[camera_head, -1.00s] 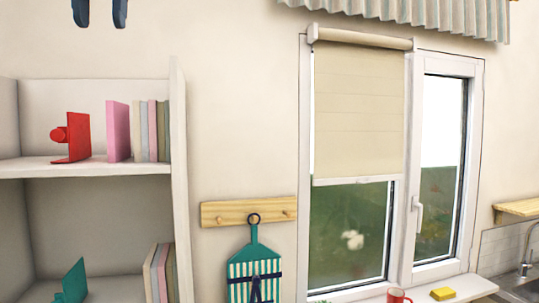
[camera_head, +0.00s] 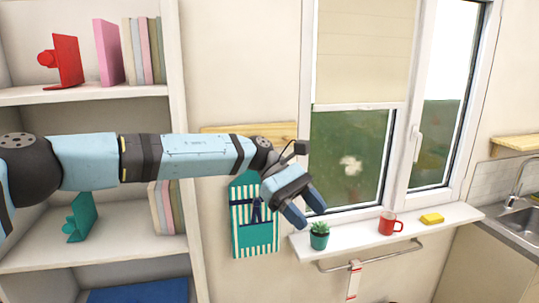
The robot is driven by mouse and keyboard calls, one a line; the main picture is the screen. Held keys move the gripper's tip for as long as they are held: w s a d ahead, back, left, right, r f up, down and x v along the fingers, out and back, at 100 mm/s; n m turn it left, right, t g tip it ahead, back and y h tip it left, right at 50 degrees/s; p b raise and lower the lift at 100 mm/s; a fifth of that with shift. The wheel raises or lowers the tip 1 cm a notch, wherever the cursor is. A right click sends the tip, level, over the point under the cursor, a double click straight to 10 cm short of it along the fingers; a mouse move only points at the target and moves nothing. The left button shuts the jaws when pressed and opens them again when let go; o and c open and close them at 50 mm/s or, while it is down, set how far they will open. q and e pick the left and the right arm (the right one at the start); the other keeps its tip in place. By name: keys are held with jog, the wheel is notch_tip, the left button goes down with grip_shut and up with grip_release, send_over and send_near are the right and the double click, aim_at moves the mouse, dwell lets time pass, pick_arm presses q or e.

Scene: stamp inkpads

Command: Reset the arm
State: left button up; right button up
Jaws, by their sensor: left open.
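My left arm reaches in from the left across the shelf unit. Its gripper (camera_head: 304,207) is open and empty, with the fingers pointing down to the right. It is in front of the wall, just above and left of the potted plant (camera_head: 319,235) in the picture; I cannot tell whether they are close in depth. My right gripper is not in view.
The shelf unit (camera_head: 175,60) at left holds a red bookend (camera_head: 68,62), a teal bookend (camera_head: 80,217) and several books. The windowsill (camera_head: 350,240) holds a red mug (camera_head: 387,224) and a yellow sponge (camera_head: 432,218).

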pick_arm(q)
jog(key=s+d+f+n+t+h, duration=0.2)
jog(key=s+d+f+n+h, duration=0.8)
jog(key=n+h, duration=0.45)
jog(key=a+f+n+t+y, duration=0.5)
jog(key=a+f+n+t, duration=0.5)
jog(key=n, duration=0.8)
jog(key=a+f+n+t+y, duration=0.65)
jog(key=n+t, duration=0.55)
jog(key=n, duration=0.5)
jog(key=s+a+f+n+g+y, duration=0.5)
jog(key=s+a+f+n+y, duration=0.3)
jog(key=s+a+f+n, duration=0.5)
jog(key=s+a+f, duration=0.5)
jog(key=a+f, duration=0.2)
jog(key=a, duration=0.1)
jog(key=shift+s+y, duration=0.3)
jog(key=shift+s, duration=0.05)
